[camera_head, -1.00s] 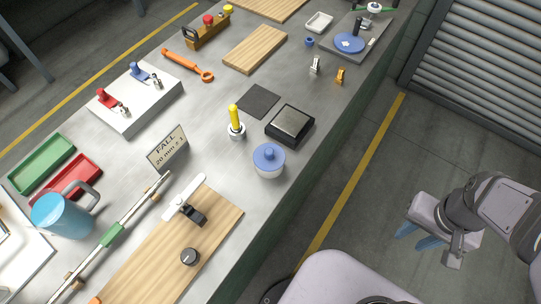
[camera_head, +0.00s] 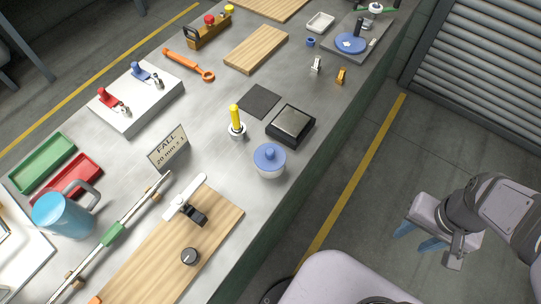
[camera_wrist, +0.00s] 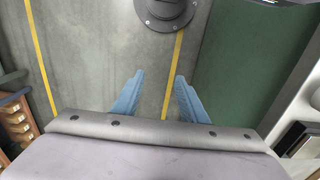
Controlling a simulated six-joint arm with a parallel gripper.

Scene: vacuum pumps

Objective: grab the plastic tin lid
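The blue plastic lid (camera_head: 268,155) with a round knob sits on a small pale tin (camera_head: 269,173) near the right edge of the workbench. My gripper (camera_head: 414,238) is over the floor, to the right of the bench and well apart from the lid. In the wrist view, my gripper's (camera_wrist: 160,76) two blue fingers stand apart with only floor between them. The lid does not show in the wrist view.
A black scale (camera_head: 290,125) stands just behind the tin, and a yellow-handled tool (camera_head: 236,120) stands to its left. A wooden board (camera_head: 170,250) with a white lever lies in front. A blue mug (camera_head: 62,215) is at far left.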

